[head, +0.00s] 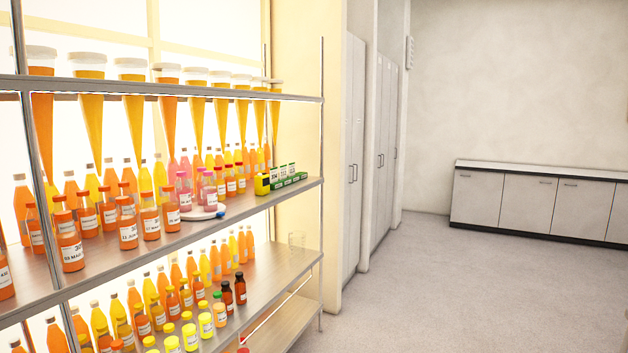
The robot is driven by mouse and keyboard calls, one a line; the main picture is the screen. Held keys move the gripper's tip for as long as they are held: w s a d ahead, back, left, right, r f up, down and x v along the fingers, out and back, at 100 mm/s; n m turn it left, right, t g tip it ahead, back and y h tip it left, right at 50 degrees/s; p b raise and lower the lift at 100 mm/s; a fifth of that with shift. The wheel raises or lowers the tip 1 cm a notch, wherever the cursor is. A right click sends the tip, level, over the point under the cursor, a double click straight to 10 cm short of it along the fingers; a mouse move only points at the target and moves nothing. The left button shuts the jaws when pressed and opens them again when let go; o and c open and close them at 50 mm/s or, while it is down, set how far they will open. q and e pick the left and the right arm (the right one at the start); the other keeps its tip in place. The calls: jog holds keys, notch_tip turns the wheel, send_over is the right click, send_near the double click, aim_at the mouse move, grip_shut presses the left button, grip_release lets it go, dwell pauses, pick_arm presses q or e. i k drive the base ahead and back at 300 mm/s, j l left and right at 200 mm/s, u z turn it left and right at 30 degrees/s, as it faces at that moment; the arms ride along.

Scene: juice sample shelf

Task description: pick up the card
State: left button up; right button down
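No single loose card can be made out. Small white upright pieces with dark marks, which may be cards (283,170), stand in a green holder (290,182) at the right end of the middle shelf (240,207). They are too small to read. A yellow and black item (262,184) sits just left of the holder. Neither of my grippers is in view.
Several orange juice bottles (72,240) crowd the middle shelf, with some on a round white disc (205,212). Tall cones of juice (137,120) hang in the top shelf. Open floor (430,290) lies right, before low white cabinets (530,198).

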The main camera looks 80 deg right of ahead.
aim_at(273, 171)
jog(key=z, duration=2.55)
jog(key=i+l+u, duration=0.1)
jog(key=u, duration=0.35)
jog(key=i+l+u, duration=0.25)
jog(key=i+l, duration=0.15)
jog(key=l, duration=0.25)
jog(key=i+l+u, duration=0.15)
jog(key=l, duration=0.2)
jog(key=i+l+u, duration=0.1)
jog(key=i+l, duration=0.15)
jog(key=i+l+u, duration=0.15)
jog(key=l, duration=0.3)
